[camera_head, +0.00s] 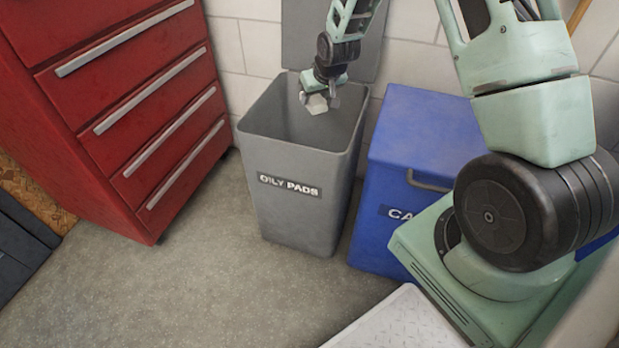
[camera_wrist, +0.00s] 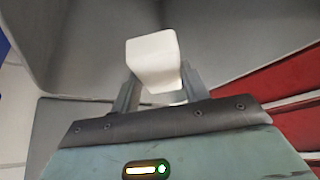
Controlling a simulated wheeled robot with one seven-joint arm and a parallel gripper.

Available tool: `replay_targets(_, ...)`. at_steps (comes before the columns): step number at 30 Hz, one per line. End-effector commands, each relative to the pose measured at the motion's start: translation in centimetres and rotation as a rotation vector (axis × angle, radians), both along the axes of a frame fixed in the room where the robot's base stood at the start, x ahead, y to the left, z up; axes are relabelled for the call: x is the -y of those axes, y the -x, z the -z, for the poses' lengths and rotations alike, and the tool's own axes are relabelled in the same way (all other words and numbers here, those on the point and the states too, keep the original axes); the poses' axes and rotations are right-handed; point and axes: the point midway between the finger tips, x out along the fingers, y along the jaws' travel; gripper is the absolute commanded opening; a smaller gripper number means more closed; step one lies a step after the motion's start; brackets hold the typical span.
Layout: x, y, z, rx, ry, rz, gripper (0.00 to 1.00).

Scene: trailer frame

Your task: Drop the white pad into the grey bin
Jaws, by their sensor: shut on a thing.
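The white pad (camera_wrist: 153,62) is held between the two fingers of my gripper (camera_wrist: 158,92) in the wrist view. In the head view the pad (camera_head: 316,104) shows small and pale at the tips of my gripper (camera_head: 320,99). The grey bin (camera_head: 293,222), labelled "OILY PADS", stands upright against the wall with its lid (camera_head: 300,40) raised behind it. My gripper and the pad are over the bin's open mouth, near its rim height. The bin's grey inner wall (camera_wrist: 90,50) surrounds them in the wrist view. The bin's bottom is hidden.
A blue bin (camera_head: 420,140) with a handle and a partly hidden label stands right of the grey bin. A red drawer cabinet (camera_head: 130,110) stands at the left. The floor (camera_head: 220,285) in front of the grey bin is clear.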

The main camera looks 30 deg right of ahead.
Motion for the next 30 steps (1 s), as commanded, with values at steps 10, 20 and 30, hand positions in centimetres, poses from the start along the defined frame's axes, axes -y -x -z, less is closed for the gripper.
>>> replay_targets(10,0.0,0.0,0.0,0.000,0.000,0.000,0.70)
replay_targets(20,-0.1,0.9,-2.0,0.002,0.000,0.000,0.70)
replay_targets(30,-0.6,4.7,-8.9,0.003,0.000,0.001,0.70)
